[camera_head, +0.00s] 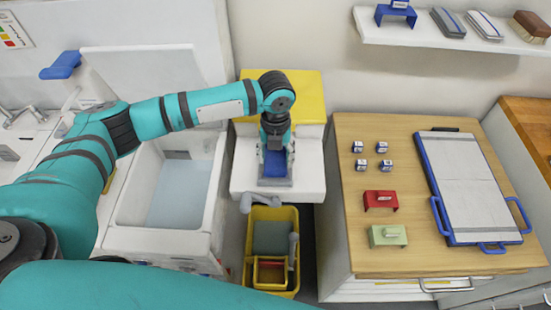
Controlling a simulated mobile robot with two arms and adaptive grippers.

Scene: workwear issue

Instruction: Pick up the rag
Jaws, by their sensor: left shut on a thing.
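My left gripper (276,155) points down over a white ledge and is shut on a blue and grey folded piece, which looks like the rag (275,181). The gripper's fingers and wrist cover part of it. Its lower grey edge appears to be at the ledge surface (309,172); I cannot tell whether it touches. My right gripper is not in view.
A white sink (121,215) lies left of the ledge. A yellow bucket (251,230) stands below it. On the right, a wooden-topped cabinet (350,140) holds small boxes, red and green blocks and a blue-framed board (468,185). A shelf (385,33) is above.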

